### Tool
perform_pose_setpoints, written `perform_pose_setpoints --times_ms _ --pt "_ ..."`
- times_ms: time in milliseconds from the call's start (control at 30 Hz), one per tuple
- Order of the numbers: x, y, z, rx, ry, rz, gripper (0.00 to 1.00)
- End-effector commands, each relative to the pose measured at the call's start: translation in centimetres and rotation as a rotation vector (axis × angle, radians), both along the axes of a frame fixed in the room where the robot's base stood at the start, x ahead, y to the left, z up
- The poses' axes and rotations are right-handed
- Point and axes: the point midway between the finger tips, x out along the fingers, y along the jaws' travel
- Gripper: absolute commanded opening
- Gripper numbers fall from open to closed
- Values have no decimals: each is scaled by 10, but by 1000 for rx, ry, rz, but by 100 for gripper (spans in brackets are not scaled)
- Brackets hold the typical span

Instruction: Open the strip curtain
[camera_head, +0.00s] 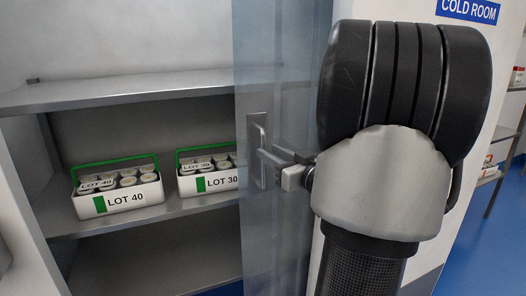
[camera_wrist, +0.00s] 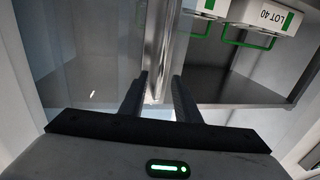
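The strip curtain (camera_head: 285,85) is a clear, bluish hanging panel in the head view, covering the right part of the shelf opening. A metal pull handle on a plate (camera_head: 255,135) is fixed to it. My gripper (camera_head: 266,158) is at this handle, coming from the right. In the wrist view my gripper (camera_wrist: 158,76) has its two dark fingers apart, with a shiny metal bar (camera_wrist: 160,38) in line with the gap between them. I see no finger closed on the bar; whether one touches it I cannot tell.
Behind the curtain's left side, a metal shelf (camera_head: 75,222) holds two white tub carriers with green handles, LOT 40 (camera_head: 120,198) and LOT 30 (camera_head: 208,182). A white wall with a COLD ROOM sign (camera_head: 468,10) is at right. Blue floor (camera_head: 490,240) lies beyond it.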

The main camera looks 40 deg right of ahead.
Motion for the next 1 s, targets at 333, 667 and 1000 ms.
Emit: perform_pose_setpoints --times_ms 333,667,1000 --pt "43 -1 0 1 0 1 29" --pt "45 -2 0 0 0 0 28" --pt "45 -2 0 0 0 0 0"
